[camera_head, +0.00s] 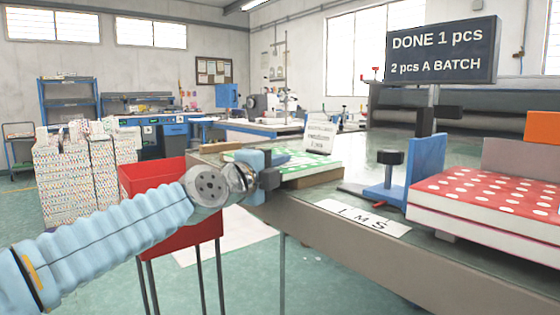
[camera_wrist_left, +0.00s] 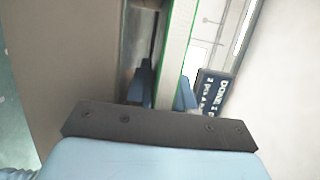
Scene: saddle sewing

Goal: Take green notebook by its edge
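The green notebook (camera_head: 318,166), with a white-patterned cover and white pages, lies on a brown board at the near left part of the table. My left gripper (camera_head: 268,170) is at its left edge. In the left wrist view the notebook (camera_wrist_left: 176,60) shows edge-on as a white page strip with a green border. It runs between the two blue fingers of my left gripper (camera_wrist_left: 165,95), one on each side. I cannot tell whether both fingers press on it. My right gripper is not in view.
A red bin (camera_head: 150,176) stands below my left arm. On the table (camera_head: 310,207) are a small white sign (camera_head: 320,138), a size card (camera_head: 362,219), a blue fixture with a black knob (camera_head: 426,165) and red dotted books (camera_head: 485,200). A dark batch sign (camera_head: 440,52) stands behind.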

